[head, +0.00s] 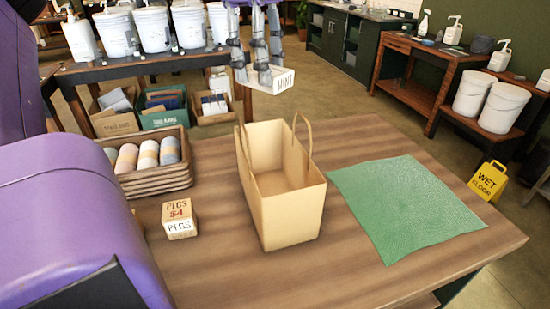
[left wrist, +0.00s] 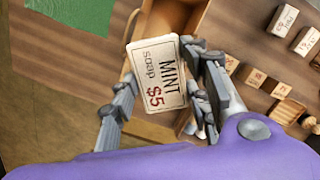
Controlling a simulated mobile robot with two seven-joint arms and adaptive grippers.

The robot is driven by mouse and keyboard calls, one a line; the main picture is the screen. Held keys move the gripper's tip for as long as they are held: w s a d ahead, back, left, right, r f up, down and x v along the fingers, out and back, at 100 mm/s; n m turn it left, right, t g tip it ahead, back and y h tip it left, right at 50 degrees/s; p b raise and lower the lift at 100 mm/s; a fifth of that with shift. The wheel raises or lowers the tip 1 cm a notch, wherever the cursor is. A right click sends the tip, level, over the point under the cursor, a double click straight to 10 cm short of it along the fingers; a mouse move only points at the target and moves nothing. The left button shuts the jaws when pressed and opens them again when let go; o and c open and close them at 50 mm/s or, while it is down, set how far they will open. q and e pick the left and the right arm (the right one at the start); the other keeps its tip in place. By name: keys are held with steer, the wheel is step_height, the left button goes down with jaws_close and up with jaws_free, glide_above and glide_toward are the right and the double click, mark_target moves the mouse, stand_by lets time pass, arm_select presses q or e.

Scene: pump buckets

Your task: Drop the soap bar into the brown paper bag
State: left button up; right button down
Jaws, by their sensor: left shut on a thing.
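The soap bar (head: 272,80) is a pale block labelled MINT. My left gripper (head: 262,70) is shut on it and holds it in the air, just beyond the far rim of the bag in the head view. In the left wrist view the soap bar (left wrist: 158,74) sits between the fingers of my left gripper (left wrist: 160,85), its MINT soap $5 label facing the camera. The brown paper bag (head: 292,215) stands upright and open on the wooden table, with two looped handles. Part of the bag (left wrist: 187,20) shows behind the soap in the left wrist view. My right gripper is not in view.
On the table (head: 350,285), a wooden crate (head: 158,183) of rolled items and PEGS boxes (head: 179,219) stand left of the bag. A green mat (head: 400,205) lies to its right. White buckets (head: 150,30) stand on a table behind. A yellow wet-floor sign (head: 487,181) stands at right.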

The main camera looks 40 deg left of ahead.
arm_select(q)
steer(key=shift+f, duration=1)
steer(key=o, duration=1.3)
steer(key=r, duration=0.4)
steer(key=a+r, duration=0.1)
steer(key=r, duration=0.7)
steer(key=shift+s+a, duration=0.15)
steer(key=shift+a, duration=0.05)
steer(key=shift+f, duration=0.15)
